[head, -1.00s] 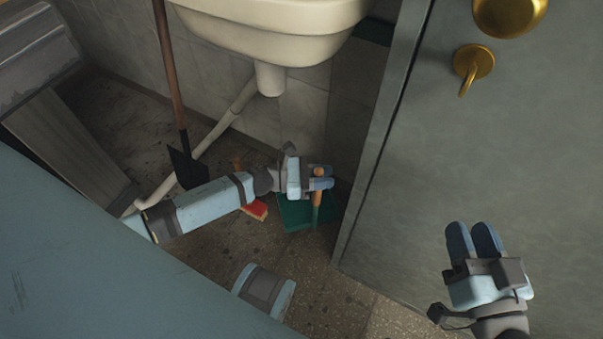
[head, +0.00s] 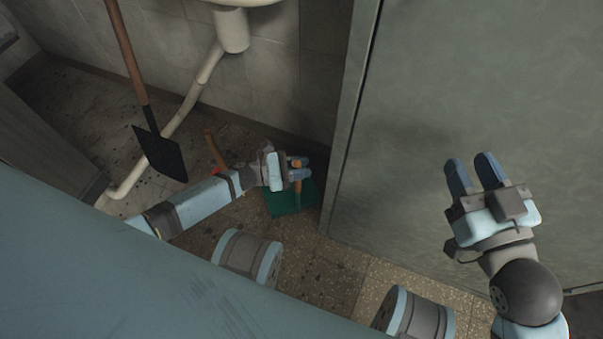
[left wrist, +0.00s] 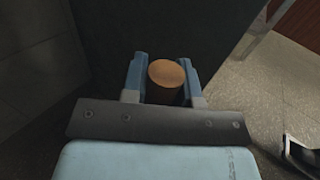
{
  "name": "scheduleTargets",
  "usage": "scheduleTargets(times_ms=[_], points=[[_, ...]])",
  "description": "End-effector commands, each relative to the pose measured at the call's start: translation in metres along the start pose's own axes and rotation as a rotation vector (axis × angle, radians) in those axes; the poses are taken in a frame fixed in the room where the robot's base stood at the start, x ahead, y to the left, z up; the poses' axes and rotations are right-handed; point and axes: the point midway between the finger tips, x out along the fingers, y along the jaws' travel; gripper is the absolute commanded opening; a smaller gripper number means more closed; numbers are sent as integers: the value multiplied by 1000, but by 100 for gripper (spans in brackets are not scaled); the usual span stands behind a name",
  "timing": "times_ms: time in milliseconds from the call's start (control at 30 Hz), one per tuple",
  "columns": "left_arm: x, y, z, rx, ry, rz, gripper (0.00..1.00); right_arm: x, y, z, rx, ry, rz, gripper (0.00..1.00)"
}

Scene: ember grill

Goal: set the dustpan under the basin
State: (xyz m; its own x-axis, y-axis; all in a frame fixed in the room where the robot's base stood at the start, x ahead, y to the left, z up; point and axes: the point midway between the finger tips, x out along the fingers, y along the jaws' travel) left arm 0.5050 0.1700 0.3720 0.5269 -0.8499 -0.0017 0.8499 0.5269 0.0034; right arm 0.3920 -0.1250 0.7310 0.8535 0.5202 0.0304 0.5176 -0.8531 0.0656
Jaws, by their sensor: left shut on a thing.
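The green dustpan (head: 284,204) has an orange-brown handle (head: 297,174). My left gripper (head: 297,165) is shut on that handle, near the wall and left of the grey door. I cannot tell whether the pan touches the floor. In the left wrist view the handle's round end (left wrist: 166,73) sits between both fingers. The white basin (head: 245,2) shows only its lower edge at the top, with its drain (head: 232,32) below. The dustpan is to the right of the drain pipe and nearer to me. My right gripper (head: 471,162) is open and empty in front of the door.
A black shovel (head: 160,153) with a wooden shaft leans at the left beside the white waste pipe (head: 190,100). An orange-handled brush (head: 215,150) lies partly hidden behind my left arm. The grey door (head: 460,90) fills the right side. Speckled floor is bare in front of the dustpan.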

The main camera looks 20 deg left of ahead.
Motion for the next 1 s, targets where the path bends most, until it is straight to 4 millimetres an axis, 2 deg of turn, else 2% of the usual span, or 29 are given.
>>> scheduleTargets(times_ms=[100,200,400,600,633,700,733,1000], points=[[1,0,-22,-1,-1,0,0,1,2,8,-36,17,4,38],[1,0,-34,1,-2,0,0,3,6,3,-91,48,5,38],[1,0,-34,1,-2,0,0,4,10,-11,-129,80,1,38],[1,0,-37,1,-1,0,0,3,9,-10,-121,78,2,38],[0,0,-38,-1,1,0,34,2,9,-10,-119,76,2,38],[0,0,-38,-1,1,0,50,2,8,-7,-114,70,3,38],[0,0,-38,-1,1,0,53,2,8,-6,-113,67,3,38],[0,0,-37,-1,1,0,53,4,8,-1,-108,58,5,38]])
